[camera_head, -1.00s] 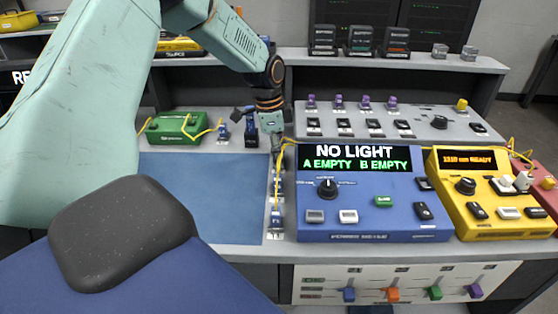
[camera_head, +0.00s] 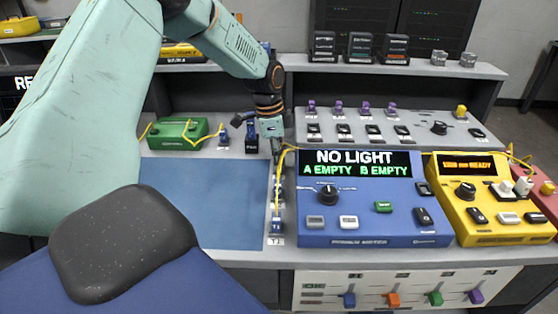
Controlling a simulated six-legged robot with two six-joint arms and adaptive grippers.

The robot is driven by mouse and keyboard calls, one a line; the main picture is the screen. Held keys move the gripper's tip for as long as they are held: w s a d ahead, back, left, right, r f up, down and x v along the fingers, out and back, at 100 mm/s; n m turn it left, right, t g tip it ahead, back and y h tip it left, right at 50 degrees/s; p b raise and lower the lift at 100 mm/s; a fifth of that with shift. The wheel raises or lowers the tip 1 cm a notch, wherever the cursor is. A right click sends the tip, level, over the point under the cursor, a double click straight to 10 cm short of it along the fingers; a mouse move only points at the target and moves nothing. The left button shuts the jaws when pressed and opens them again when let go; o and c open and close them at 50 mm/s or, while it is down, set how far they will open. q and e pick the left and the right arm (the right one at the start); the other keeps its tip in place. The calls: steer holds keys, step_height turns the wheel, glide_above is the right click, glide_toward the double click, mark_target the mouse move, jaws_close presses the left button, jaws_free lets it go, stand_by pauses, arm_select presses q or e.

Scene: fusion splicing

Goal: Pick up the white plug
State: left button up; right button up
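A small white plug (camera_head: 523,186) stands on the yellow meter (camera_head: 487,232) at the far right. My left arm comes in from the left and hangs down behind the blue power meter's left edge. My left gripper (camera_head: 277,150) is at the back of the narrow strip between the blue mat and the power meter, far to the left of the white plug. Its fingertips are small and partly lost against dark parts, so its opening is unclear. My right gripper is not in view.
The blue power meter (camera_head: 372,235) reads NO LIGHT, A EMPTY, B EMPTY. A yellow cable (camera_head: 280,175) runs beside it near my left gripper. A green box (camera_head: 178,133) stands behind the bare blue mat (camera_head: 205,195). A grey panel with purple plugs (camera_head: 364,109) is behind the meters.

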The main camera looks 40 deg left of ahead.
arm_select(q)
step_height(320, 180, up, 10)
steer(key=shift+p, duration=1.2)
steer(key=o, duration=0.4)
jaws_close()
